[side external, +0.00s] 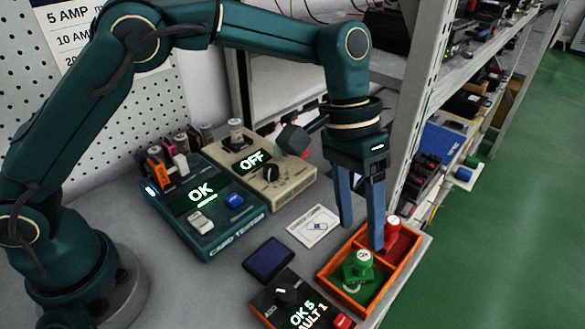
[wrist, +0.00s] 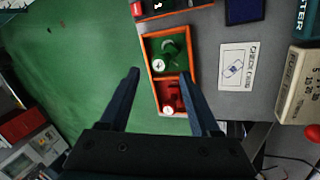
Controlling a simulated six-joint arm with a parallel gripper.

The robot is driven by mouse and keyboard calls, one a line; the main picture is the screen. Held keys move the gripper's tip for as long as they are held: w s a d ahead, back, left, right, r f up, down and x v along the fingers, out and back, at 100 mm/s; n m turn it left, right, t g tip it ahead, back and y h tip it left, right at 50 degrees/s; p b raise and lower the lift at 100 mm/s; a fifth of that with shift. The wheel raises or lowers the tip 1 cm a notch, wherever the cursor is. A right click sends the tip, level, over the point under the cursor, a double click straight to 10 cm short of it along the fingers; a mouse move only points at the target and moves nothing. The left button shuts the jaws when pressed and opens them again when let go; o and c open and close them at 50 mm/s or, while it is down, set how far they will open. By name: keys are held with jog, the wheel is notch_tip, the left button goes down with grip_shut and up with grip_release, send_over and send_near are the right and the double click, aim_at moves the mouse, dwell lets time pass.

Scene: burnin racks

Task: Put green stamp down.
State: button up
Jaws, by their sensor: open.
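The green stamp (side external: 360,266) stands in the green compartment of the orange tray (side external: 325,279). It also shows in the wrist view (wrist: 161,62), in the upper compartment. A red stamp (side external: 392,228) is in the red compartment beside it; the wrist view shows it at the tray's lower end (wrist: 169,108). My gripper (side external: 362,238) is open and empty, with its blue fingers above the tray. In the wrist view my gripper's fingertips (wrist: 158,73) are spread to either side of the tray. One finger partly hides the tray wall in the side view.
A check card (side external: 314,226) and a dark blue pad (side external: 268,260) lie left of the tray. A black counter box (side external: 290,303) is in front. A teal card tester (side external: 207,210) and a beige box (side external: 268,172) stand behind. A grey shelf post (side external: 412,110) rises close to my gripper's right.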

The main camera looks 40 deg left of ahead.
jog(key=s+a+r+n+t+y, duration=0.15)
jog(key=s+a+r+t, duration=0.3)
jog(key=a+r, duration=0.75)
jog(key=s+a+f+n+t+y, duration=0.2)
jog(key=s+a+f, duration=0.4)
jog(key=s, duration=0.4)
jog(key=shift+a, duration=0.9)
